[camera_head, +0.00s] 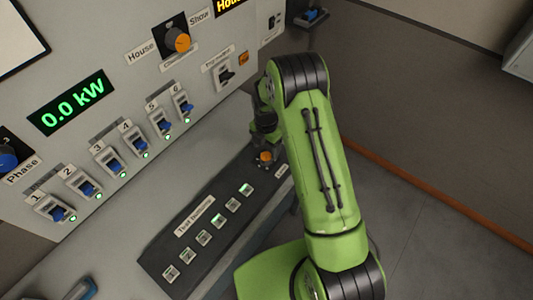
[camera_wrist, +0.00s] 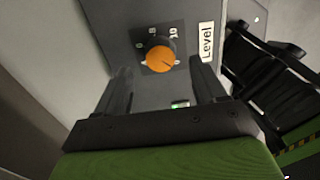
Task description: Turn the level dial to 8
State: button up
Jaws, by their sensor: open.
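The level dial is an orange knob (camera_wrist: 160,58) on a dark plate with small numbers, beside a white "Level" label (camera_wrist: 206,42) in the wrist view. In the head view the orange knob (camera_head: 265,157) sits at the far end of the dark desk panel, partly hidden by my arm. My gripper (camera_wrist: 162,80) is open, with one dark finger on each side below the knob. The fingers appear apart from the knob. I cannot read the dial's exact setting. In the head view my gripper (camera_head: 264,138) is above the knob and mostly hidden.
Numbered buttons (camera_head: 204,238) run along the desk panel (camera_head: 158,250). The upright panel carries a row of blue switches (camera_head: 113,165), a green "0.0 kW" display (camera_head: 72,103) and another orange House/Show knob (camera_head: 178,40). A green lit button (camera_wrist: 180,104) lies between my fingers. Floor is clear at right.

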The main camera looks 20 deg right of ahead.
aim_at(266, 156)
notch_tip(266, 156, down, 5)
jog(key=shift+f, duration=0.1)
jog(key=shift+a, duration=0.1)
jog(key=shift+s, duration=0.1)
jog(key=shift+c, duration=0.3)
jog(key=c, duration=1)
jog(key=shift+m, duration=0.3)
